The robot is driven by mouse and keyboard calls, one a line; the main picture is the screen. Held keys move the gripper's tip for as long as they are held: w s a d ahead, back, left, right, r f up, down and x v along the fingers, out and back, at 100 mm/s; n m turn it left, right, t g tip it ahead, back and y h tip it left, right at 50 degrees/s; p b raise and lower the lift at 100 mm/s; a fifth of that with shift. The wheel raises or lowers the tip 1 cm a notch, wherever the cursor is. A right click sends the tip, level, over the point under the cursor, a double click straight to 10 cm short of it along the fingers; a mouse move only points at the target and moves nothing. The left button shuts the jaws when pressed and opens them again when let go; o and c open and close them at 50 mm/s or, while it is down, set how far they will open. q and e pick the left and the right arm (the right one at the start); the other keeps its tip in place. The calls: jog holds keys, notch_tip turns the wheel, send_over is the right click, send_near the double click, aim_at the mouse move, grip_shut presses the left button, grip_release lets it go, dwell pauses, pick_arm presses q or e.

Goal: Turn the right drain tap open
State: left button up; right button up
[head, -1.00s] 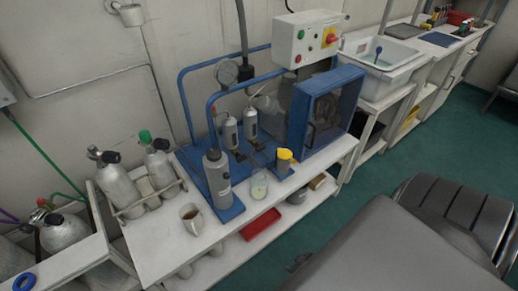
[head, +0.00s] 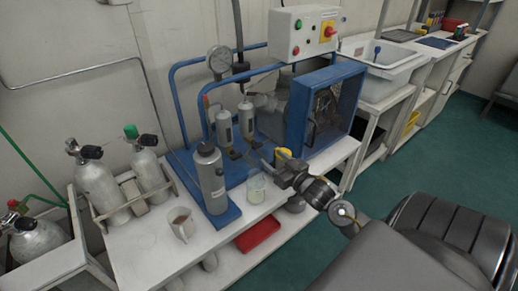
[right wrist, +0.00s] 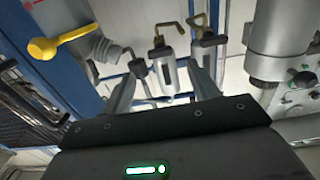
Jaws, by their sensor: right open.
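Two silver separator bowls stand on the blue panel: the left one (head: 223,127) and the right one (head: 246,117). The right drain tap (head: 254,143) is at the bottom of the right bowl. In the right wrist view the scene looks inverted, and this tap (right wrist: 161,52) has a dark lever and a bent brass outlet. The left drain tap (right wrist: 212,41) shows beside it. My right gripper (head: 272,160) is just right of and in front of the right tap, open and empty. Its fingers (right wrist: 163,92) spread below that tap in the right wrist view, apart from it. My left gripper is out of view.
A grey bottle (head: 209,175) stands front left of the bowls. A glass beaker (head: 256,188) is below my right gripper. A yellow-topped part (head: 283,153) is partly hidden behind it. A blue-framed fan box (head: 326,105) stands to the right.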

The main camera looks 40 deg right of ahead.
aim_at(259, 146)
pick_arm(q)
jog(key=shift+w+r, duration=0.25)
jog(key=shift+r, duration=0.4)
pick_arm(e)
jog(key=w, duration=0.8)
jog(key=shift+w+d, duration=0.1)
jog(key=shift+w, duration=0.2)
jog(key=c, duration=1)
